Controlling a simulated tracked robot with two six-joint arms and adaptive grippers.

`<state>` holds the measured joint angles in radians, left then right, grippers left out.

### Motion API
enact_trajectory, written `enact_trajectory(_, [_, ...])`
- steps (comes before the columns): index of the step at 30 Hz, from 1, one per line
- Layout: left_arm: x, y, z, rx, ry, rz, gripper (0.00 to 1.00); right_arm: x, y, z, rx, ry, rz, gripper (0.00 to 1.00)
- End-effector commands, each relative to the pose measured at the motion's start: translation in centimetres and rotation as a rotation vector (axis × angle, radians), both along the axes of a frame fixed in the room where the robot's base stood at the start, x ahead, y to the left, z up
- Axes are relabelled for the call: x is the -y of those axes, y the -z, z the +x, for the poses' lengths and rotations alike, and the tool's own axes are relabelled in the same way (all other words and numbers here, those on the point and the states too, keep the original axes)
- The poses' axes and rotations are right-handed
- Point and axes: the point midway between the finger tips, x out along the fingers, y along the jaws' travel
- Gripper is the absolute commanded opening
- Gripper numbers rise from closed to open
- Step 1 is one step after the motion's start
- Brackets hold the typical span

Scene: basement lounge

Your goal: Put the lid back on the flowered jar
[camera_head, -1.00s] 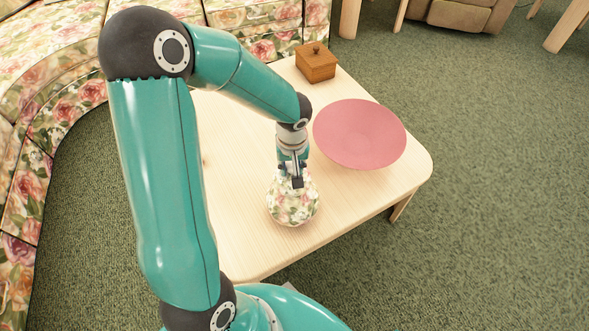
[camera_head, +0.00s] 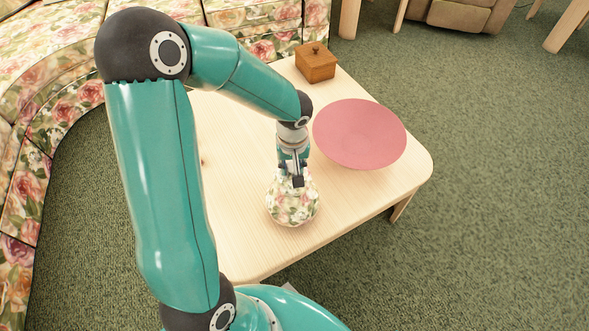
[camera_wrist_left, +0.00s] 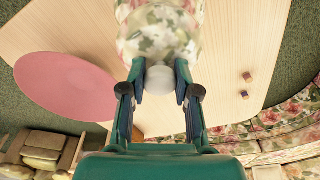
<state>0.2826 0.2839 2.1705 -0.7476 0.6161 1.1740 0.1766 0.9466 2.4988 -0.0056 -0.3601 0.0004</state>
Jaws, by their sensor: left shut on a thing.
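The flowered jar (camera_head: 293,207) stands upright on the wooden table; its rounded, rose-patterned body also shows in the wrist view (camera_wrist_left: 160,20). My left gripper (camera_head: 298,181) points down directly over the jar's top and hides much of it in the head view. In the wrist view its two fingers (camera_wrist_left: 160,84) are shut on a pale, rounded knob, which I take for the lid's (camera_wrist_left: 160,78). Flowered surface lies right beyond the knob. I cannot tell whether the lid touches the jar's rim or is slightly apart. My right gripper is not in view.
A small lidded wooden box (camera_head: 315,62) is at the table's far end. Two small blocks (camera_wrist_left: 246,85) lie on the table in the wrist view. A flowered sofa (camera_head: 40,90) curves along the left.

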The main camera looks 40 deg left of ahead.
Motion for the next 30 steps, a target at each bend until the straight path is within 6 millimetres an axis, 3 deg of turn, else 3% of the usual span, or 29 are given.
enact_trajectory(30, [-0.06,-0.06,-0.02,0.001,-0.001,0.0,0.0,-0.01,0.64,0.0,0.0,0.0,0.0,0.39])
